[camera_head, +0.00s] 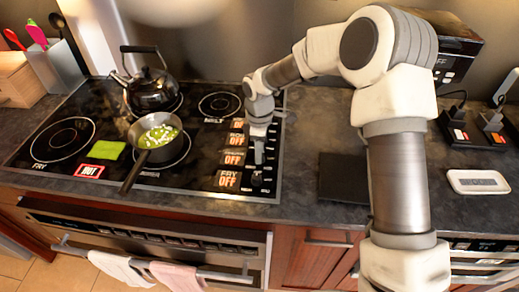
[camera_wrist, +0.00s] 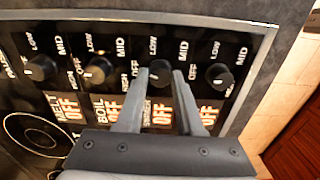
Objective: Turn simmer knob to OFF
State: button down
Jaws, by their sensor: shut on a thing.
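The simmer knob (camera_wrist: 160,77) is a black round knob on the stove's control strip, third from the left in the wrist view. The orange-and-white SIMMER OFF label (camera_wrist: 158,114) shows partly between my fingers. My gripper (camera_wrist: 161,72) has one grey finger on each side of this knob and is shut on it. The fingers hide the knob's sides, and its exact pointer angle is hard to tell. In the head view my gripper (camera_head: 259,152) points down at the right edge of the black cooktop (camera_head: 210,135).
Other knobs stand close by: boil (camera_wrist: 98,71), melt (camera_wrist: 36,69) and fry (camera_wrist: 219,75). A pan (camera_head: 145,155) with green food and a black kettle (camera_head: 150,92) stand on burners to the left. Dark counter (camera_head: 315,130) lies right of the cooktop.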

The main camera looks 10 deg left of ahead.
jog(key=shift+n+p, duration=0.35)
jog(key=shift+n, duration=1.15)
jog(key=c, duration=0.5)
grip_release()
jog(key=shift+c, duration=0.2)
jog(key=shift+r, duration=0.1)
notch_tip(320, 180, up, 17)
jog(key=shift+r, duration=0.15)
